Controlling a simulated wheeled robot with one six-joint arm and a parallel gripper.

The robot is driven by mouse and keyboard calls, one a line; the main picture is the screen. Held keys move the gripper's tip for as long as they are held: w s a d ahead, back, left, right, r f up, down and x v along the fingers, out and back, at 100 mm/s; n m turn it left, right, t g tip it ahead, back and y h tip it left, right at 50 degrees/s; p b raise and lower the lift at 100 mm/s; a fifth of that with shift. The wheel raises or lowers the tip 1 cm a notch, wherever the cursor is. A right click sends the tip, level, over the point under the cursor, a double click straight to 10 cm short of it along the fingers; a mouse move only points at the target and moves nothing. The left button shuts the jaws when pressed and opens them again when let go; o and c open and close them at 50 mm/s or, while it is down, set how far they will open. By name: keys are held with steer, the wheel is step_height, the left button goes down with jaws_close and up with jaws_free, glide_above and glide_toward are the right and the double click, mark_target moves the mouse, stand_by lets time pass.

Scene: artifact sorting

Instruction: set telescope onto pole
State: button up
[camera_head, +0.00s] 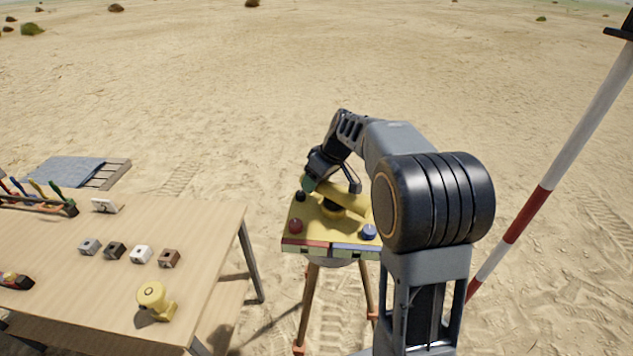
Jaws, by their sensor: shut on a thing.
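My gripper (333,182) is over a yellow-topped stand on tripod legs, partly hidden by my own arm. It is shut on a yellow tube-like piece (348,196), which looks like the telescope; the grip itself is small and partly hidden. The piece is just above a dark round mount (333,210) on the stand's yellow top (312,228); I cannot tell whether they touch. A red-and-white pole (526,214) stands tilted at the right, apart from my gripper, with a black fitting at its top edge of view.
The stand carries a red knob (296,226) and a blue knob (369,232). A wooden table (210,235) at left holds a yellow round-faced object (152,296), several small cubes and a tool rack (40,203). Open sand surrounds.

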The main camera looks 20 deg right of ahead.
mark_target(311, 208)
steer(key=n+b, duration=0.1)
steer(key=s+a+n+g, duration=0.1)
steer(key=shift+n+b, duration=0.35)
steer(key=shift+n, duration=0.05)
steer(key=shift+s+a+n+g+y+b, duration=0.15)
steer(key=shift+s+a+n+g+b, duration=0.15)
steer(key=shift+n, duration=0.45)
steer(key=shift+s+a+n+g+y+b, duration=0.15)
steer(key=shift+s+n+g, duration=0.25)
steer(key=shift+n, duration=0.35)
steer(key=shift+r, duration=0.1)
steer(key=o, duration=1.3)
steer(key=v, duration=1.3)
steer(key=shift+d+r, duration=0.15)
steer(key=shift+r, duration=0.15)
